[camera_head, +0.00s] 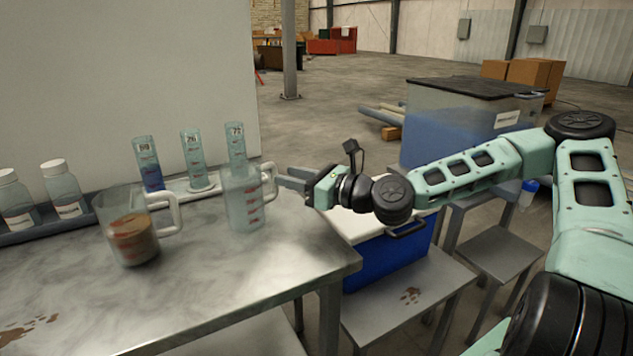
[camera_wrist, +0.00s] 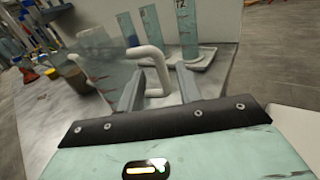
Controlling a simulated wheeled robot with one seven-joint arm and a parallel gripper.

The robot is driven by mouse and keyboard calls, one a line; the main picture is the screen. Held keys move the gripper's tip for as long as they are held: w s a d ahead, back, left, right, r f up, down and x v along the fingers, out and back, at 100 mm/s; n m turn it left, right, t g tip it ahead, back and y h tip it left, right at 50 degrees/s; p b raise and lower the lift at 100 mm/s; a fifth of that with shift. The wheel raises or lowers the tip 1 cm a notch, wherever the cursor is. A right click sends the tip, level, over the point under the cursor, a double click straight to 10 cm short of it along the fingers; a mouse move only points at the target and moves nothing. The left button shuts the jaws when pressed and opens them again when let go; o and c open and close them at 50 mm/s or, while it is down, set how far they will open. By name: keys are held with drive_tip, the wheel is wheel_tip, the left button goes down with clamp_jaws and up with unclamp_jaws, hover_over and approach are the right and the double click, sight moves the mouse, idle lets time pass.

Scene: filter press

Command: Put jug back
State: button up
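A clear, empty-looking jug (camera_head: 243,205) with red marks stands upright on the steel table (camera_head: 215,285) near its right end. Its handle (camera_head: 270,183) faces right, towards my gripper (camera_head: 284,180). In the wrist view the white handle (camera_wrist: 158,62) stands between the two fingers of my gripper (camera_wrist: 159,82), with a gap visible on both sides. The gripper is open around the handle. A second jug (camera_head: 130,225), holding brown liquid, stands further left on the table; it also shows in the wrist view (camera_wrist: 76,76).
Several graduated cylinders (camera_head: 193,160) stand on a white tray (camera_head: 180,190) behind the jugs. White-capped bottles (camera_head: 62,187) stand in a dark tray at the left. A blue cooler (camera_head: 385,262) sits right of the table. The table's front middle is clear.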

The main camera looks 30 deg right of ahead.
drive_tip(key=p+v, duration=0.1)
drive_tip(key=v, duration=0.4)
drive_tip(key=shift+s+d+r, duration=0.1)
drive_tip(key=shift+s+d, duration=0.1)
drive_tip(key=shift+s, duration=0.05)
drive_tip(key=shift+s+d, duration=0.2)
drive_tip(key=shift+s, duration=0.2)
